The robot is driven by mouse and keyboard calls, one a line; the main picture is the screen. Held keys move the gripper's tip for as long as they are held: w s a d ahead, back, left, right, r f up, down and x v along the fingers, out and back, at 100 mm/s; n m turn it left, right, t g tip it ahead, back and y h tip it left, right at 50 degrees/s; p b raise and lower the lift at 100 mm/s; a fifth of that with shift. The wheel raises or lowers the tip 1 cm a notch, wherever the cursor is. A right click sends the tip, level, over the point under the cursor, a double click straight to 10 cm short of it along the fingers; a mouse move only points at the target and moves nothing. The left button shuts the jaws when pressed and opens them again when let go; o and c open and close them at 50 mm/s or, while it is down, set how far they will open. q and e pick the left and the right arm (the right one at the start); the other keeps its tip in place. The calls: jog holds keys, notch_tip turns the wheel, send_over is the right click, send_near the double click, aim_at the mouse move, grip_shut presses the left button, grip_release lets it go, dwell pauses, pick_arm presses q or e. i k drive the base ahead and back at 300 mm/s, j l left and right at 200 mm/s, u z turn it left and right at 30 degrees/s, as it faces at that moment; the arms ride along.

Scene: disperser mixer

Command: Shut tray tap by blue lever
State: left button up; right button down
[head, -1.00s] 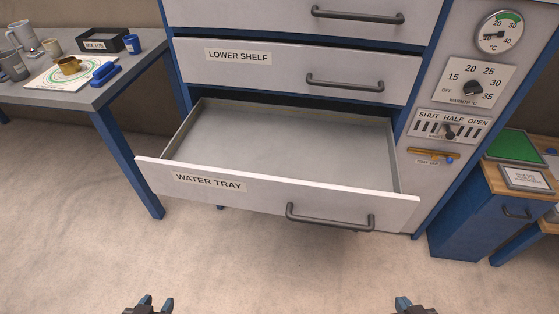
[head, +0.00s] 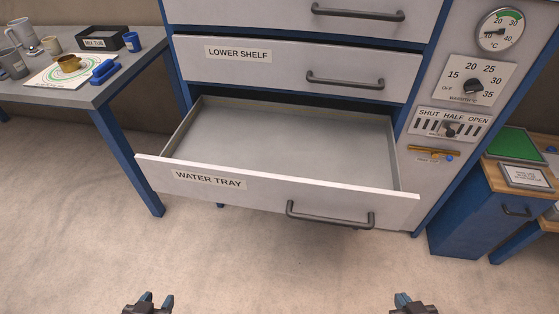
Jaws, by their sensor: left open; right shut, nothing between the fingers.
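The tray tap (head: 428,153) is a brass-coloured fitting on the cabinet's right front panel, under the vent slider. A small blue part, seemingly its lever (head: 449,158), shows at its right end; its exact angle is too small to tell. The water tray (head: 290,150) is a drawer pulled out and looks empty, its floor plain grey. My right gripper (head: 415,301) is shut and empty at the bottom edge, below and well apart from the tap.
The tray's front with its dark handle (head: 330,218) juts out left of the tap. A blue cabinet with a wooden top (head: 500,210) stands right of the panel. A table (head: 95,95) with cups is at left. The floor in front is clear.

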aim_at(443, 157)
jog(key=z, duration=1.25)
jog(key=i+l, duration=0.1)
jog(key=l, duration=0.3)
jog(key=i+l, duration=0.1)
jog(key=l, duration=0.3)
jog(key=i+l, duration=0.1)
jog(key=l, duration=0.25)
jog(key=i+l+z, duration=0.1)
jog(key=l, duration=0.3)
jog(key=i+l, duration=0.1)
jog(key=l, duration=0.3)
jog(key=i+l, duration=0.1)
jog(key=l, duration=0.25)
jog(key=i+j, duration=0.4)
